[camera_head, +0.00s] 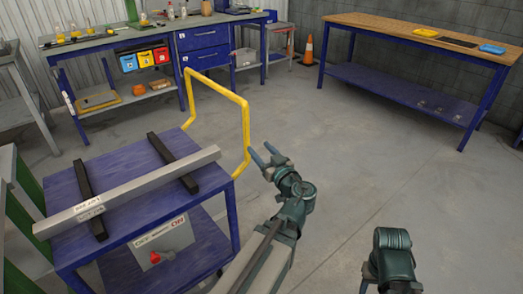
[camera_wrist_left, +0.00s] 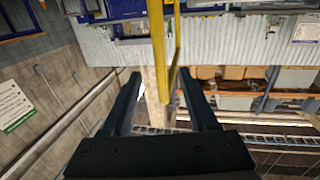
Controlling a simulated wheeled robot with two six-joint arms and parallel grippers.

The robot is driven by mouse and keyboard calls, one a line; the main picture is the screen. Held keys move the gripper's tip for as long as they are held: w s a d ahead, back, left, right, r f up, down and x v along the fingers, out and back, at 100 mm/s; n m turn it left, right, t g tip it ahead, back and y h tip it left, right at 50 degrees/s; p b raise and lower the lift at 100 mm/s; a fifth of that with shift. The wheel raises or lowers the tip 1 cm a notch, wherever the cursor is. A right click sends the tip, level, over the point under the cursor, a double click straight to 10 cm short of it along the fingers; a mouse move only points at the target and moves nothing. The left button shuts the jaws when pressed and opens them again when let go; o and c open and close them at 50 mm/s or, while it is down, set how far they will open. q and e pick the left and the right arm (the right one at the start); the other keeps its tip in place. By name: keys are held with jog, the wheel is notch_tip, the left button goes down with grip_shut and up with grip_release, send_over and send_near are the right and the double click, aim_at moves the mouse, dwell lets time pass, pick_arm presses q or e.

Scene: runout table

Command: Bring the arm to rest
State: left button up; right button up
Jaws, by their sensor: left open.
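My left gripper (camera_head: 264,158) is open and empty, raised in front of the right end of the blue table and close to its yellow rail in the head view. In the left wrist view its two dark fingers (camera_wrist_left: 163,85) stand apart, with the yellow rail (camera_wrist_left: 171,60) showing between and beyond them; I cannot tell the gap to it. My right arm (camera_head: 390,258) shows at the lower right of the head view, but its gripper is out of sight.
The blue runout table (camera_head: 148,158) carries a long grey bar (camera_head: 128,192) across two black strips. A yellow rail (camera_head: 246,125) rises at its right end. A workbench (camera_head: 352,20) stands back right, an orange cone (camera_head: 309,48) beside it. The middle floor is clear.

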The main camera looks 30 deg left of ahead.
pick_arm(q)
jog(key=shift+r, duration=0.1)
jog(key=s+d+r+m+g+h+p, duration=0.1)
jog(key=s+d+m+g+h+p, duration=0.2)
jog(key=d+p, duration=0.5)
jog(key=s+d+r+m+g+h+p, duration=0.1)
jog(key=s+d+m+g+h+p, duration=0.2)
jog(key=d, duration=0.9)
jog(key=s+d+r+m+g+h+p, duration=0.1)
jog(key=s+d+m+g+h+p, duration=0.2)
jog(key=s+d+m+h+p, duration=0.5)
jog(key=d+m+p, duration=0.1)
jog(key=d+p, duration=0.2)
jog(key=p, duration=0.3)
jog(key=shift+s+m, duration=0.15)
jog(key=shift+m, duration=0.15)
jog(key=shift+f, duration=0.1)
jog(key=shift+c, duration=0.5)
jog(key=shift+a, duration=0.1)
jog(key=shift+c, duration=0.2)
